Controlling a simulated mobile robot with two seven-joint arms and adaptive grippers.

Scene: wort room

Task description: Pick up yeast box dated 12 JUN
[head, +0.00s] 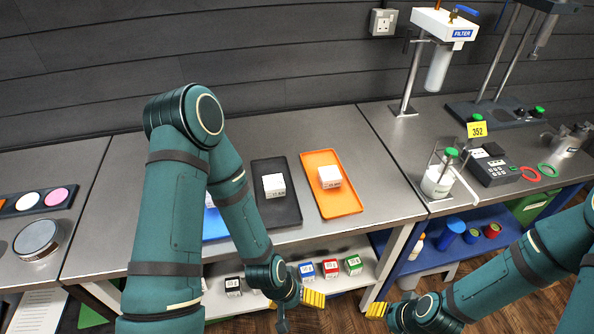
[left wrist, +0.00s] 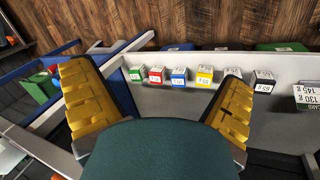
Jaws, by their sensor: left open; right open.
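Small white boxes with dark print stand on the counter trays in the head view: one (head: 274,186) on the black tray (head: 284,213), one (head: 329,177) on the orange tray (head: 343,205). A third, on the blue tray (head: 214,228), is mostly behind my left arm. No date is readable, so I cannot tell which is 12 JUN. My left gripper (head: 304,298) is open and empty, low in front of the shelf below the counter. In the left wrist view its yellow fingers (left wrist: 158,85) spread apart before the shelf boxes. My right gripper (head: 378,309) is open and empty, right of it.
A filter stand (head: 437,60) and a keypad device (head: 492,166) stand on the right bench. The counter's front edge lies above the grippers.

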